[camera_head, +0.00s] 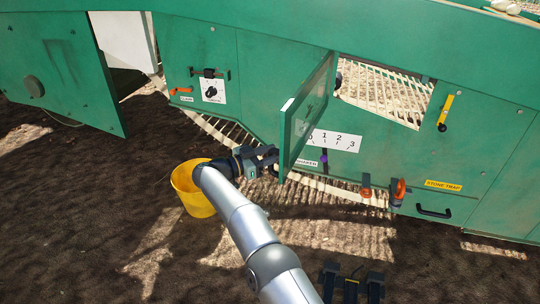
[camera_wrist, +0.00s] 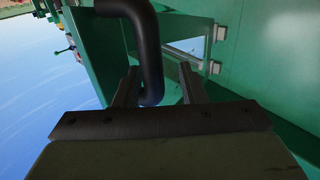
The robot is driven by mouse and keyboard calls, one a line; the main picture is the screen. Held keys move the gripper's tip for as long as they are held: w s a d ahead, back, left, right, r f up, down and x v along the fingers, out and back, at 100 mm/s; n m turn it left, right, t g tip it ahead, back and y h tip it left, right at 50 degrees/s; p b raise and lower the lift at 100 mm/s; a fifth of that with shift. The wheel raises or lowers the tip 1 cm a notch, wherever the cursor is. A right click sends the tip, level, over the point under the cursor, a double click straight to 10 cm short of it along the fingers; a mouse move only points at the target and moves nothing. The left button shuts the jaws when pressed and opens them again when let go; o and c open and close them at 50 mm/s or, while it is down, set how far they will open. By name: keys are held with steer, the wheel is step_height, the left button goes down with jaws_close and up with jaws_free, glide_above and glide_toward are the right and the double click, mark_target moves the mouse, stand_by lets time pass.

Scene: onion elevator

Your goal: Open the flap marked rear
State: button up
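A green flap (camera_head: 310,108) stands swung outward from the middle of the green machine, with an opening beside it. No "rear" marking is readable on it. My gripper (camera_head: 268,160) is at the flap's lower left edge, low over the ground. In the wrist view a black curved handle (camera_wrist: 147,35) passes down between the two fingers of my gripper (camera_wrist: 157,85). Gaps show on both sides of the handle, so the fingers look open around it. Green panel surfaces lie behind the handle.
A yellow bucket (camera_head: 192,190) stands just left of my gripper. Another large green panel (camera_head: 55,75) stands open at left. The stone trap cover (camera_head: 430,205) with a black handle is at right. Bare soil in front is mostly clear.

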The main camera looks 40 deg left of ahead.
steer(key=shift+s+a, duration=0.15)
steer(key=shift+s, duration=0.1)
stand_by(0.3)
